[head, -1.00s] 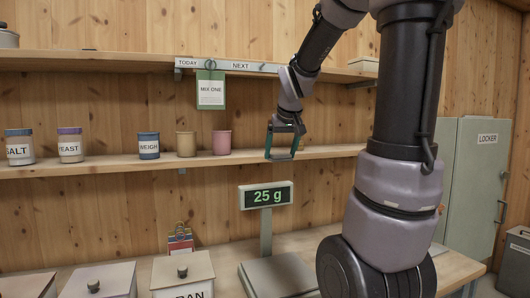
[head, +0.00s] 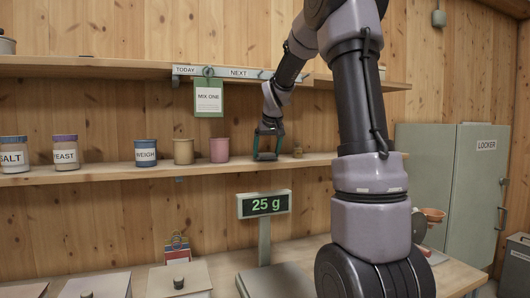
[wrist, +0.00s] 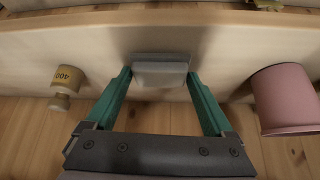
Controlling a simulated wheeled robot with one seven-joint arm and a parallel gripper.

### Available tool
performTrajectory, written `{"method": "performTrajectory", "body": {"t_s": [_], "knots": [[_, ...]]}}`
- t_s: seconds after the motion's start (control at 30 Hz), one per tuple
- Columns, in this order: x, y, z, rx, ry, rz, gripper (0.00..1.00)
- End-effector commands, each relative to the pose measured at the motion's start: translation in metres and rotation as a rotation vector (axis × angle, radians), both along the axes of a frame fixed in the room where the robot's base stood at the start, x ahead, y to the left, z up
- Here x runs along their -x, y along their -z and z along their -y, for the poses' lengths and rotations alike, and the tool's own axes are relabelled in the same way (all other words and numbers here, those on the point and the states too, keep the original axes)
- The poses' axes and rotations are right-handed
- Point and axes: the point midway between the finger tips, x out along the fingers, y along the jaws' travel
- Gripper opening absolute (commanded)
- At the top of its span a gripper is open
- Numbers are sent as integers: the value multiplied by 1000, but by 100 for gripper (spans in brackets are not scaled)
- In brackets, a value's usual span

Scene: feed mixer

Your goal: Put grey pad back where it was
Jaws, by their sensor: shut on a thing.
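The grey pad (wrist: 160,72) is a small pale block between the teal fingers of my gripper (wrist: 158,80) in the wrist view. My gripper is shut on it, one finger at each side. In the head view my gripper (head: 267,150) is at the middle shelf (head: 110,174), right of the pink cup (head: 219,150). The pad is too small to make out clearly there. I cannot tell whether it touches the shelf.
The pink cup also shows in the wrist view (wrist: 285,100), beside the right finger. A tan weight (wrist: 67,80) marked 400 stands on the other side. A scale display (head: 264,204) reads 25 g below the shelf. A green card (head: 208,97) hangs above.

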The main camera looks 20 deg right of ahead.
Motion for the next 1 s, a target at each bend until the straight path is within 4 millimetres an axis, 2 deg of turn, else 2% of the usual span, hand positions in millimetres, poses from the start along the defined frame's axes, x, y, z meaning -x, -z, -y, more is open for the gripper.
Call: {"method": "performTrajectory", "body": {"t_s": [0.03, 0.17, 0.57, 0.6, 0.63, 1.0], "knots": [[-10, 1, 1, 0, 0, -1, 27], [-23, 0, 3, 0, 0, 0, 27], [-23, 5, 3, 0, 0, -1, 27], [-23, 6, 3, 0, 0, -1, 91], [-23, 6, 3, 0, 0, 0, 100], [-23, 2, 3, 0, 0, 1, 100]]}}
